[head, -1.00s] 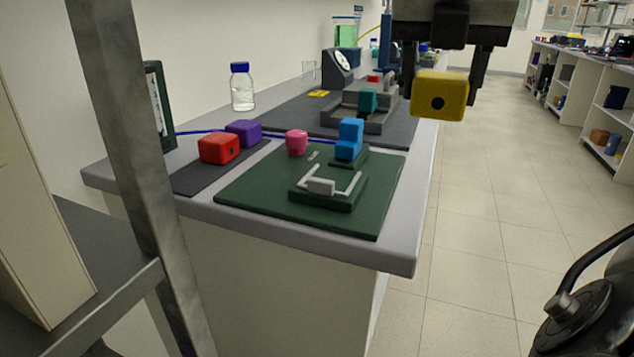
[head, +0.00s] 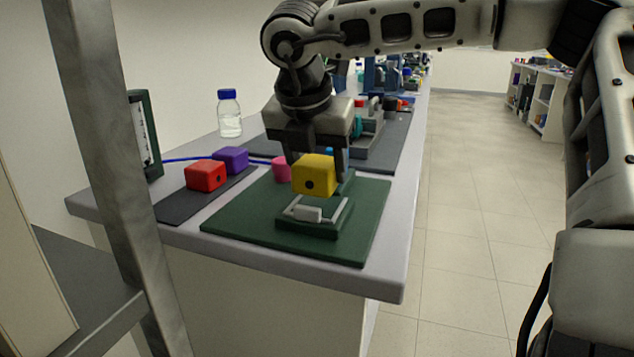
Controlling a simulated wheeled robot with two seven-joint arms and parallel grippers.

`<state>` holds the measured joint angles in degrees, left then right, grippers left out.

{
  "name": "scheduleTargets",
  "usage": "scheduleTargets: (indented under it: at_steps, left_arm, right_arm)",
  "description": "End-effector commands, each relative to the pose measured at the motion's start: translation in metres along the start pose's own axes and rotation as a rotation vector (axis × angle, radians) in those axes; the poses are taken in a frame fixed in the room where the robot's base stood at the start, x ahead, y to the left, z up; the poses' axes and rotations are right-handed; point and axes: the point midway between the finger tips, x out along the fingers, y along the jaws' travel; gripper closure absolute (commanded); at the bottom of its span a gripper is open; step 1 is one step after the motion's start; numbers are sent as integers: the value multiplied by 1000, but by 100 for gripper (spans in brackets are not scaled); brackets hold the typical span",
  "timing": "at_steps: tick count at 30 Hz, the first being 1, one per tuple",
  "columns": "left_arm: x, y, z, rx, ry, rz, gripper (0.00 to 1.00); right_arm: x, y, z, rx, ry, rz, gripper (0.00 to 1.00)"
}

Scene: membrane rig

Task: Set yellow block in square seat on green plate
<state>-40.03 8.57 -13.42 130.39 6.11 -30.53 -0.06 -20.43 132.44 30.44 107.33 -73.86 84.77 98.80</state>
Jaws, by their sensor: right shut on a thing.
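The yellow block (head: 314,176) has a dark round hole in its front face. My right gripper (head: 318,160) is shut on it and holds it from above. The block hangs just over and behind the square seat (head: 311,214), a raised green base with a light grey angular rim. The seat stands on the green plate (head: 245,222) near the front of the bench. A gap to the seat seems to show below the block, but its exact height is hard to tell. My left gripper is not in view.
A pink piece (head: 281,168) and a mostly hidden blue piece (head: 343,158) stand behind the block. Red (head: 205,176) and purple (head: 232,158) blocks sit on a dark mat at left. A grey post (head: 110,170) rises at left. The plate's front left is clear.

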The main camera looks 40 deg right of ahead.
Motion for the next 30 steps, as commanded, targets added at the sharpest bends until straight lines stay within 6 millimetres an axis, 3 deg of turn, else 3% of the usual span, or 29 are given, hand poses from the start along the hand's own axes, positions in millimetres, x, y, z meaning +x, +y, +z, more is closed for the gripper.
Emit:
scheduleTargets:
  at_steps: [6, 22, 23, 24, 30]
  left_arm:
    - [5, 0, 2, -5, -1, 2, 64]
    - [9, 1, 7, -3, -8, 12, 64]
    - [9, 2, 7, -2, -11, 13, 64]
    - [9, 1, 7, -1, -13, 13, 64]
    - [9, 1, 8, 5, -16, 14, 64]
  right_arm:
    - [28, 0, -12, 0, 2, 0, 78]
    - [31, 0, -13, 1, 0, 1, 78]
    - [31, 0, -13, 1, 1, 0, 37]
    - [31, 0, -13, 1, 1, 0, 26]
    - [31, 0, -13, 1, 1, 0, 24]
